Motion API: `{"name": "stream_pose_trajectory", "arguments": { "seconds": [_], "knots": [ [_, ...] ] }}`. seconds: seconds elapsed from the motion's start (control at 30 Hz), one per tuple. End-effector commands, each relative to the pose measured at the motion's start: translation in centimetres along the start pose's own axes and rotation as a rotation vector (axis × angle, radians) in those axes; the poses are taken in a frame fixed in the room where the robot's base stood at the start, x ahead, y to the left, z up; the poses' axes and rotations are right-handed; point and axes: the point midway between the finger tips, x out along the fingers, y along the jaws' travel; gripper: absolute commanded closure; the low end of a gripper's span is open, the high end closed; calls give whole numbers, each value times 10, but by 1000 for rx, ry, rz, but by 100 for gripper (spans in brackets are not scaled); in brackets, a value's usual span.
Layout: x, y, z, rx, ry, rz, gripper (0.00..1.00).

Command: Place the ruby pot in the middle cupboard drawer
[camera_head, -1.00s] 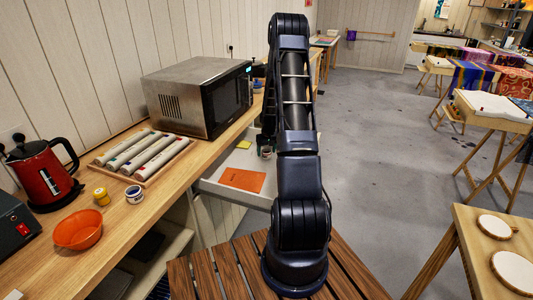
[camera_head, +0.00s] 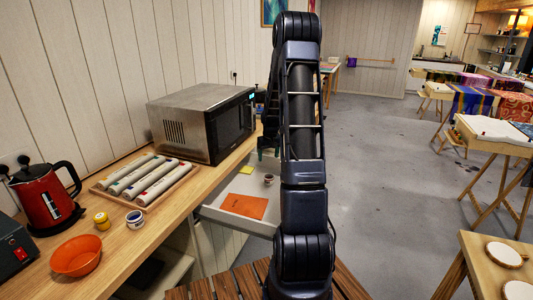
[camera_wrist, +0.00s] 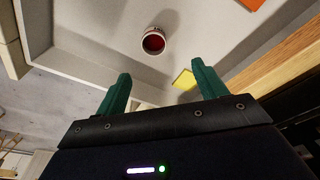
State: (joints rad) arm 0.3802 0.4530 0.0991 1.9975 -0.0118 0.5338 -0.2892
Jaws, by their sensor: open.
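The ruby pot (camera_wrist: 153,41), a small pale-rimmed pot with a red inside, stands upright on the floor of the open pale drawer (camera_head: 215,215). In the head view the pot (camera_head: 269,179) is toward the drawer's right side, partly beside my arm. My gripper (camera_head: 268,147) hangs above the drawer, apart from the pot. In the wrist view its green fingers (camera_wrist: 161,72) are spread with nothing between them, and the pot is beyond the tips. Which drawer of the cupboard this is cannot be told.
An orange sheet (camera_head: 243,207) and a yellow pad (camera_head: 246,170) lie in the drawer. The counter above holds a microwave (camera_head: 185,132), a tray of rolls (camera_head: 145,181), a red kettle (camera_head: 45,196) and an orange bowl (camera_head: 76,255).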

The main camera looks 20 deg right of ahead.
Motion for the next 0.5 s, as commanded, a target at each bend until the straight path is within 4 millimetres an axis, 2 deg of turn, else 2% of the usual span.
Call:
{"name": "stream_pose_trajectory", "arguments": {
  "seconds": [0.03, 0.1, 0.27, 0.5],
  "knots": [
    [-20, -9, 3, -4, 10, 6, 29],
    [-45, -20, 9, -7, 19, 12, 29],
    [-98, -44, 28, -9, 39, 23, 29],
    [-167, -79, 67, -12, 70, 35, 29]
  ]
}}
